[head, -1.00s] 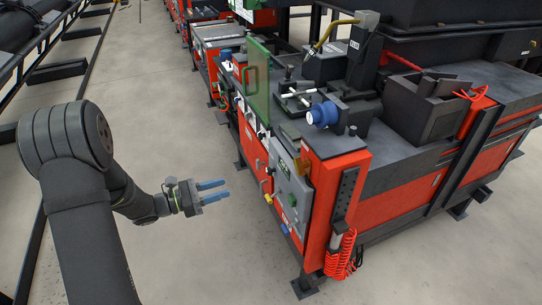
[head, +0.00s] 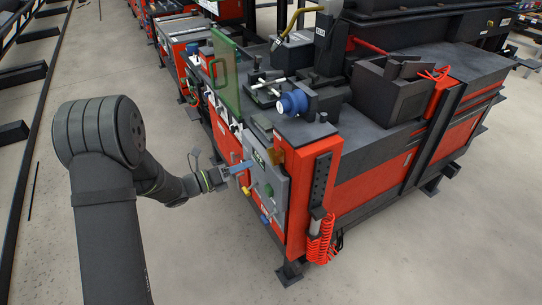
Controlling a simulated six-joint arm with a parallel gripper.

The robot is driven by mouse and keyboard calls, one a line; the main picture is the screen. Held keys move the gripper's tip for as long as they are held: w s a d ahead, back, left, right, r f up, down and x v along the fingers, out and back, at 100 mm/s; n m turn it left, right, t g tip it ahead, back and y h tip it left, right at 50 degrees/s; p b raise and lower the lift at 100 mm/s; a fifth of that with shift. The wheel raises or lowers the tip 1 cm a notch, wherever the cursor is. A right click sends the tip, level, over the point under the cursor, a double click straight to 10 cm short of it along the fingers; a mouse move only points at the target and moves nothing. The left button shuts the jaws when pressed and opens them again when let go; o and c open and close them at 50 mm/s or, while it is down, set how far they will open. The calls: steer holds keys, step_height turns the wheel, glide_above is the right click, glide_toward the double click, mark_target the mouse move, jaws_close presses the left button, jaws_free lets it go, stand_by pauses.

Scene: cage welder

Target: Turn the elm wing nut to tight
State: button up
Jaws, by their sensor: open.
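My gripper (head: 243,167) has blue fingers and is open. It is at the front of the grey control panel (head: 277,176) on the red machine. Its fingertips overlap the panel's left part in this view, and I cannot tell whether they touch anything. I cannot make out a wing nut marked elm. Small fittings show on and near the panel: a yellow one (head: 246,190) just below the fingers, a green one (head: 268,190) to the right, and a blue one (head: 264,218) lower down. Whatever lies behind the fingers is hidden.
A green transparent screen (head: 226,75) stands at the bench's left edge. A blue round part (head: 292,103) sits on the bench top above the panel. A red coiled hose (head: 319,242) hangs at the front right corner.

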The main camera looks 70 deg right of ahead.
mark_target(271, 155)
steer(key=x, duration=1)
steer(key=shift+s+d, duration=0.1)
steer(key=shift+d, duration=0.05)
jaws_close()
